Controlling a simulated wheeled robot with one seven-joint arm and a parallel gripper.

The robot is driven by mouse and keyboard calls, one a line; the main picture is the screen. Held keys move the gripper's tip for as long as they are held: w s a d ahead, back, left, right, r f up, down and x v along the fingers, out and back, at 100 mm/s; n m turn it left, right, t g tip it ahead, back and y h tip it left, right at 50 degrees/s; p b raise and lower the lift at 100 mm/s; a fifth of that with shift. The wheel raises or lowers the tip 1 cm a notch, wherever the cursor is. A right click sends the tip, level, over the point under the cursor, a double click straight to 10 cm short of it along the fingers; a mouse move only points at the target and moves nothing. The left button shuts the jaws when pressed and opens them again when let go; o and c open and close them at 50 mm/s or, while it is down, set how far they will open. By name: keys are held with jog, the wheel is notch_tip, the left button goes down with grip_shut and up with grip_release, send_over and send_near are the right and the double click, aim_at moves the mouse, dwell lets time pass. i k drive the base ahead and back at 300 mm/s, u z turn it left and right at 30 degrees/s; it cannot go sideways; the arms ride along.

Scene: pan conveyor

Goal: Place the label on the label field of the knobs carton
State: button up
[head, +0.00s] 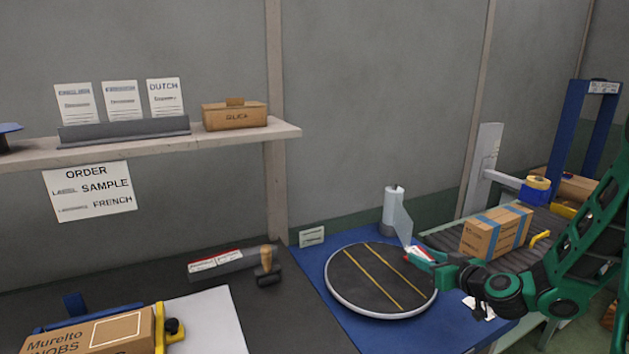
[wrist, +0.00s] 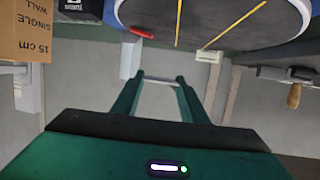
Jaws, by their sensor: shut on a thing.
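The knobs carton (head: 70,342), brown with dark print, sits at the lower left of the head view, cut off by the frame. A pale outlined label field (head: 116,330) shows on its top. My gripper (head: 418,254) is far to the right of it, above the right edge of the round turntable. It is shut on a small white label (head: 421,253) with a red strip. In the wrist view a pale thin edge (wrist: 160,83) shows between the fingertips; its print cannot be read there.
A yellow clamp (head: 160,332) stands at the carton's right side. A label holder (head: 215,264) and a wooden-handled stamp (head: 266,262) lie on the dark bench. The turntable (head: 345,300), film roll (head: 390,205) and taped carton (head: 480,241) are near my arm. An order sign (head: 91,190) reads SAMPLE, FRENCH.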

aim_at(117, 328)
jog(key=u, duration=0.1)
jog(key=k, duration=0.5)
jog(key=u, duration=0.75)
jog(key=i, duration=0.4)
jog(key=u, duration=0.1)
